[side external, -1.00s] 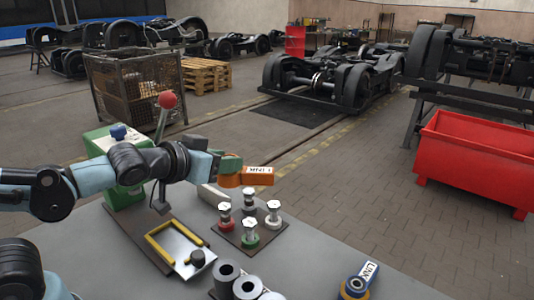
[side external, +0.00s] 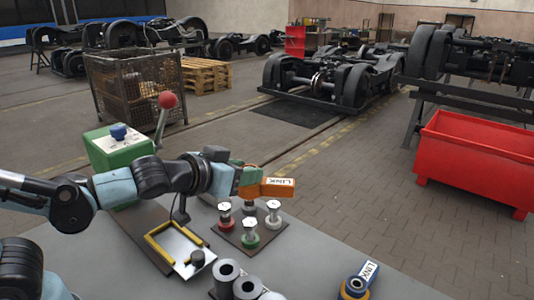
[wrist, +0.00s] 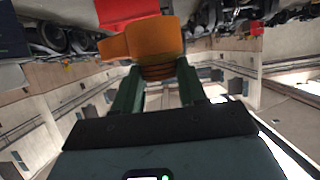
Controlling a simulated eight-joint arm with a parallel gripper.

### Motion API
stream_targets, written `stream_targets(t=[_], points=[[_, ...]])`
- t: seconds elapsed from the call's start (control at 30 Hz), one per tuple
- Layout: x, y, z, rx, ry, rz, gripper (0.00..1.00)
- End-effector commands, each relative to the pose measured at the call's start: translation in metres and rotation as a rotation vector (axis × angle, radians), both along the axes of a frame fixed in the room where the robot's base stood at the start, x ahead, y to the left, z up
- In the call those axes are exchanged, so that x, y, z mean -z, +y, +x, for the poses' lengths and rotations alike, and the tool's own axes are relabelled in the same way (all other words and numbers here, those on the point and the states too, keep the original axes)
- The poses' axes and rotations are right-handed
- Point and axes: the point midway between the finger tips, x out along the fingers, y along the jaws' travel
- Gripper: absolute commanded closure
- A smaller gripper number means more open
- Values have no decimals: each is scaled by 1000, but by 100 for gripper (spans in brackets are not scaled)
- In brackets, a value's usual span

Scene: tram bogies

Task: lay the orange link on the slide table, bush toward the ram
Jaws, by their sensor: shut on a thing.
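The orange link (side external: 275,188) is in my gripper (side external: 246,182), held up above the right rear of the bench, past the bolt stand. A white label reading LINK is on its side. In the wrist view the orange link (wrist: 150,40) lies across my fingertips (wrist: 158,78), with a coppery ribbed bush part between the fingers. The slide table, a silvery plate (side external: 181,246) edged by yellow rails, is to the left of and below my gripper, apart from the link. A green press body (side external: 120,150) with a red-knobbed lever stands behind my arm. I cannot make out its ram.
A plate with several bolts (side external: 250,238) stands below the link. Grey cylinders (side external: 228,272) and a blue link (side external: 362,275) lie at the front of the bench. The bench right of the bolts is bare.

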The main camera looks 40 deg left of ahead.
Motion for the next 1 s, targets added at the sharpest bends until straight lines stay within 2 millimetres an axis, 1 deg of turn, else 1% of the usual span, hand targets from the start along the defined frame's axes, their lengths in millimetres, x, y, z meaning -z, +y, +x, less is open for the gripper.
stream_targets(t=[0.03, 0.1, 0.37, 0.67, 0.87, 1.0], points=[[4, -8, 2, -5, -2, 2, 100], [10, -15, 3, -31, -2, 3, 100], [29, -39, 5, -179, -3, 2, 100], [42, -71, 4, -437, -7, 0, 100], [45, -100, -5, -650, -9, -1, 100], [45, -122, -18, -786, -9, -2, 100]])
